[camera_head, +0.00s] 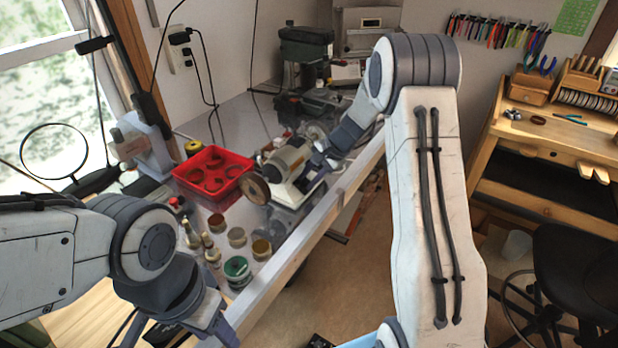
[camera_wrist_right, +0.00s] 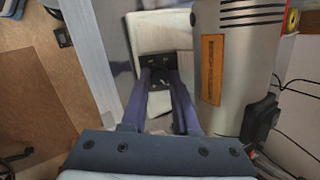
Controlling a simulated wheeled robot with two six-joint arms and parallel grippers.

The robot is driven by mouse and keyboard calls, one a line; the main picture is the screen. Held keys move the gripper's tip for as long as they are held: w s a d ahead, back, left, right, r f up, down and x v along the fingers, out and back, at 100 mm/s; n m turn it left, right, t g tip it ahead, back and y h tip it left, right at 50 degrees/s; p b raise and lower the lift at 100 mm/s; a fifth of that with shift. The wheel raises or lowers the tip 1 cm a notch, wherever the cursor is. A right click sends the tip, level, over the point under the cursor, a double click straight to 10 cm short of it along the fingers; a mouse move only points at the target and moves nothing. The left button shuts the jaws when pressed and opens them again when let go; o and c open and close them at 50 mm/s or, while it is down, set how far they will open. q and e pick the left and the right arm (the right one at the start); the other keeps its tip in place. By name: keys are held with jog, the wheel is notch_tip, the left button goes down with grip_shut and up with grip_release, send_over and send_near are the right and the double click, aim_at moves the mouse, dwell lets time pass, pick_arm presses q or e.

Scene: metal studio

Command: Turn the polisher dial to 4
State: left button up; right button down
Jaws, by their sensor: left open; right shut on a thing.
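The polisher (camera_head: 288,160) stands on the bench, with a grey motor body and a round brown wheel at its left end. In the right wrist view its motor (camera_wrist_right: 238,60) is at the right and its pale base (camera_wrist_right: 160,32) at top centre. My right gripper (camera_wrist_right: 158,78) reaches to the front of the base, its fingers shut on the dark dial, which they mostly hide. The number the dial points to cannot be read. It also shows in the head view (camera_head: 318,164), beside the polisher. My left gripper (camera_head: 215,325) is open and empty at the lower left, away from the polisher.
A red tray (camera_head: 238,163) sits left of the polisher. Several small jars, one with a green top (camera_head: 237,268), stand near the bench's front edge. A magnifier ring (camera_head: 54,152) is at the far left. A stool (camera_head: 575,265) and wooden workbench (camera_head: 540,145) are at right.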

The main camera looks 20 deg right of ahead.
jog(key=c, duration=0.7)
grip_release()
jog(key=shift+o, duration=0.2)
